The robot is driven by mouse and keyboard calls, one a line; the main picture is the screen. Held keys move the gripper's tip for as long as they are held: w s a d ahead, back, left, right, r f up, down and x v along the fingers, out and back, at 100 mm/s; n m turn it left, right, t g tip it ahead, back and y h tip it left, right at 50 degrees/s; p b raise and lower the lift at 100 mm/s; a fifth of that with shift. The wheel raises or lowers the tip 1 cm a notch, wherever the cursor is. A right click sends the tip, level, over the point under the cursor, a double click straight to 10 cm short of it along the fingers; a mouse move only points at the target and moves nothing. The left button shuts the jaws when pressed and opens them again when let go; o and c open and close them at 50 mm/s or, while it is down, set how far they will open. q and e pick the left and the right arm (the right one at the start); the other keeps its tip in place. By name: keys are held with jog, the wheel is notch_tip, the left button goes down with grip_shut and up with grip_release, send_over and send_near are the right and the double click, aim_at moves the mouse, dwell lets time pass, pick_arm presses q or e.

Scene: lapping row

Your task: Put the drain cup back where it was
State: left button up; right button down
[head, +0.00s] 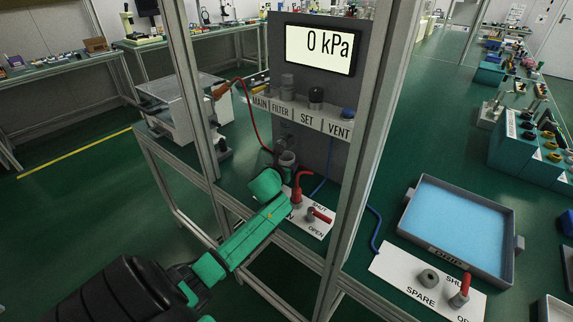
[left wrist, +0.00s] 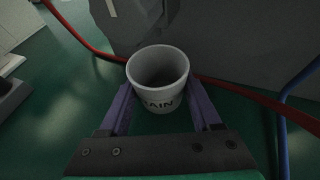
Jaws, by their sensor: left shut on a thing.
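The grey drain cup (left wrist: 160,85), with dark lettering partly reading "AIN", is upright between the two fingers of my left gripper (left wrist: 160,112) in the left wrist view. The fingers are shut on its sides, and its open top looks empty. My left fingers are mostly hidden there by the wrist. I cannot tell whether the cup's base touches the green surface. My right gripper is not in view.
Frame posts (head: 190,75) stand on both sides of my left arm. A red-handled valve (head: 318,214) on a SHUT/OPEN plate is close to my wrist. Red (left wrist: 250,99) and blue hoses run near the cup. A blue-lined tray (head: 460,225) lies at right.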

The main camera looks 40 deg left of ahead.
pick_arm(q)
jog(key=shift+d+r, duration=0.1)
jog(key=shift+r, duration=0.1)
jog(key=shift+f, duration=0.2)
jog(key=o, duration=1.5)
jog(key=shift+w+f, duration=0.1)
jog(key=shift+c, duration=0.2)
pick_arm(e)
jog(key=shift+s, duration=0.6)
pick_arm(q)
jog(key=shift+r, duration=0.25)
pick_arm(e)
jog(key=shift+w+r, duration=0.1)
pick_arm(q)
jog(key=p+v, duration=0.1)
jog(key=v, duration=1.1)
jog(key=shift+p, duration=0.4)
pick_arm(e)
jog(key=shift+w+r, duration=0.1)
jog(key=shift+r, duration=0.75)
pick_arm(q)
jog(key=shift+f, duration=0.1)
